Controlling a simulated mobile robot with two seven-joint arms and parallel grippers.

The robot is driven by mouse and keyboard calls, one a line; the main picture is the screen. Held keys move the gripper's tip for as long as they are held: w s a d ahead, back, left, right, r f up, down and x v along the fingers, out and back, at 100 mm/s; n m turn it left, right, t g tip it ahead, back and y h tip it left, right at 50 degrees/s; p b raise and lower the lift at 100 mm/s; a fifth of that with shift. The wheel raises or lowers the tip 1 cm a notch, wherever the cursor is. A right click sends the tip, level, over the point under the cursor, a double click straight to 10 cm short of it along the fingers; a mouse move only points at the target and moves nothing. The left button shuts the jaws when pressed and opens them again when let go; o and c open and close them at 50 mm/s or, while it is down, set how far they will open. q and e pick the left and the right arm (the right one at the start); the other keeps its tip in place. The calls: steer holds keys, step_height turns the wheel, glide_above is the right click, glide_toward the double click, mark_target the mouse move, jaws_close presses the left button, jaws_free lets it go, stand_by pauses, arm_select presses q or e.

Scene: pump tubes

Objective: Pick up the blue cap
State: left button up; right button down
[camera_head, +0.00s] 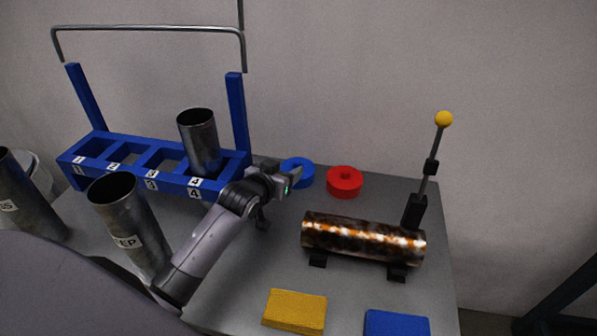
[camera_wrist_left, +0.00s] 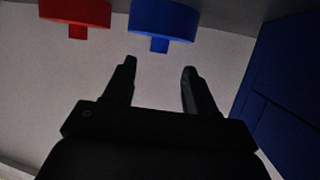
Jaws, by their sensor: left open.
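The blue cap (camera_head: 303,166) is a round disc on the grey table, just right of the blue rack and left of the red cap (camera_head: 345,182). My left gripper (camera_head: 293,177) is at the near side of the blue cap and hides part of it. In the left wrist view the blue cap (camera_wrist_left: 163,22) lies just ahead of the two fingertips, roughly in line with the gap between them. The left gripper (camera_wrist_left: 159,68) is open, with nothing between its fingers. My right gripper is out of view.
The blue rack (camera_head: 136,178) with numbered slots holds a metal tube (camera_head: 199,142) in slot 4. Another labelled tube (camera_head: 129,220) leans near my left arm. A rusty cylinder (camera_head: 363,238), a yellow block (camera_head: 295,311), a blue block (camera_head: 397,323) and a yellow-knobbed lever (camera_head: 433,160) stand to the right.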

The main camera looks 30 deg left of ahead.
mark_target(297, 163)
arm_select(q)
steer(key=shift+b+x, duration=0.55)
steer(key=shift+x, duration=2.15)
steer(key=shift+d, duration=0.15)
jaws_close()
